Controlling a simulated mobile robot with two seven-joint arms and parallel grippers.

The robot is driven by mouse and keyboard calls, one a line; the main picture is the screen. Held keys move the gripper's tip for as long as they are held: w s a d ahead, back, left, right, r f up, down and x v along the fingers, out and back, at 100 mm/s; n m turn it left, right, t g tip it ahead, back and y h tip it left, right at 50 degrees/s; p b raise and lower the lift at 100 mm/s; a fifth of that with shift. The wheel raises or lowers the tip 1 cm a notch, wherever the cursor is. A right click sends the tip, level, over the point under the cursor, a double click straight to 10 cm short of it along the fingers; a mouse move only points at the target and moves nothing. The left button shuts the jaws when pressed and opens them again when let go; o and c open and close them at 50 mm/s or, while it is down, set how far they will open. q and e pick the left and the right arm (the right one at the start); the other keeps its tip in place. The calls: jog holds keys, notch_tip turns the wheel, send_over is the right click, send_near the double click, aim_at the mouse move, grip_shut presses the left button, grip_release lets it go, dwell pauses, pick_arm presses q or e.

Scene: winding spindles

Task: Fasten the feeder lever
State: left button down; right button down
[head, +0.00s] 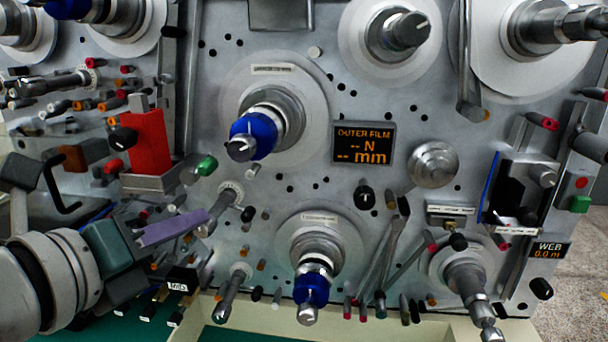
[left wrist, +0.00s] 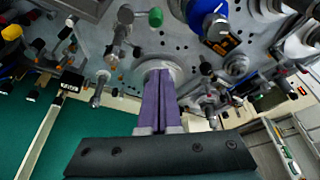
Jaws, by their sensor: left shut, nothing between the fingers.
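My left gripper (head: 205,218) comes in from the left in the head view, its purple fingers pointing right toward the panel. The fingers are closed together and hold nothing; they also show shut in the left wrist view (left wrist: 160,76). Their tips are close to a grey roller (head: 222,208) on a round flange; contact cannot be told. No part is legibly marked as the feeder lever. Long grey levers (head: 378,250) with dark and red ends stand on the lower panel, right of the gripper. My right gripper is in neither view.
The grey panel (head: 215,75) carries blue-hubbed spindles (head: 252,135) (head: 312,285), rollers and knobs. A red block (head: 148,143) in a grey holder and a green knob (head: 206,166) stick out above the gripper. A display (head: 363,145) reads "OUTER FILM". Green floor (left wrist: 110,125) lies below.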

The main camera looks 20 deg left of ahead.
aim_at(198, 171)
pick_arm(q)
jog(key=w+a+r+p, duration=0.1)
jog(key=w+a+p, duration=0.1)
jog(key=w+p, duration=0.3)
jog(key=shift+w+a+p, duration=0.25)
jog(key=shift+w+p, duration=0.05)
jog(key=shift+w, duration=0.85)
